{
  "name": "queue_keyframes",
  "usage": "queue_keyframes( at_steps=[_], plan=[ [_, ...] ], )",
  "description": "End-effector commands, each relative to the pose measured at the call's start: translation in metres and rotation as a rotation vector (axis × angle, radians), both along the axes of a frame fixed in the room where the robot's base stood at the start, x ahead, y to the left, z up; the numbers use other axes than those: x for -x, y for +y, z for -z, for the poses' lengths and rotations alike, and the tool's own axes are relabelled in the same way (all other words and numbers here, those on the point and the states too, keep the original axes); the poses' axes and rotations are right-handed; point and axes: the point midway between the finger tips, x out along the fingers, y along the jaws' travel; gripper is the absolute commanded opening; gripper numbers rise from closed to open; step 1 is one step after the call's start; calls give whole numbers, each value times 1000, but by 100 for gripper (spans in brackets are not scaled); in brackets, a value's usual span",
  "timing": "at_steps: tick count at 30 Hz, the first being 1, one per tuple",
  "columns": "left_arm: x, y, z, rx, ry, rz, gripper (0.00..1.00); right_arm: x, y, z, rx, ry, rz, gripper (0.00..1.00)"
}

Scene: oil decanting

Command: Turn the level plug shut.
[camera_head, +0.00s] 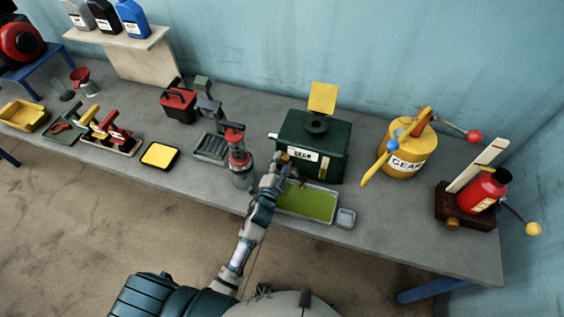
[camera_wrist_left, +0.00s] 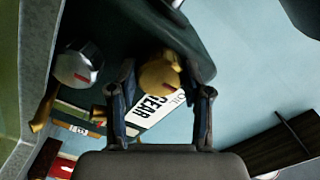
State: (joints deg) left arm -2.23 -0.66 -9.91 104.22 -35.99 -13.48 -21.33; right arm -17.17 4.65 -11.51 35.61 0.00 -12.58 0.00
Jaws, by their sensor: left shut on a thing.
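The dark green gear-oil box (camera_head: 325,135) stands on the bench, with a white label on its front and a yellow lid raised at its top. In the left wrist view, my left gripper (camera_wrist_left: 163,98) is shut on the brass level plug (camera_wrist_left: 160,72), a rounded knob with a red mark, with one finger on each side. A silver plug (camera_wrist_left: 78,65) with a red mark sits beside it on the box. In the head view the gripper mostly hides the plug. My right gripper is not in view.
A tray (camera_head: 336,203) with green oil lies before the box, beside a small grey dish (camera_head: 346,218). A glass-and-red vessel (camera_head: 240,160) stands close left of my arm. A yellow can (camera_head: 405,150) and a red bottle (camera_head: 482,190) stand to the right.

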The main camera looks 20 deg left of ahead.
Motion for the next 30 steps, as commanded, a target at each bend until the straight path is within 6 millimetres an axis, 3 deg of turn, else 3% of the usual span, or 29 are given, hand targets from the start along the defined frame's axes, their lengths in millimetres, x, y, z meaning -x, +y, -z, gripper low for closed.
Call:
queue_keyframes(
  at_steps=[3,4,6,15,19,30],
  plan=[
    [1,1,7,0,16,-4,14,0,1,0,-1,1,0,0],
    [1,1,7,0,16,-4,56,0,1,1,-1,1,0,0],
    [1,1,7,0,15,-3,74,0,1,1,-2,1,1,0],
    [1,0,3,-1,8,-1,74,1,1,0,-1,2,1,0],
    [10,0,4,-1,8,-1,74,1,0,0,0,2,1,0],
    [87,3,6,0,12,-1,74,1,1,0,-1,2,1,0]
  ],
)
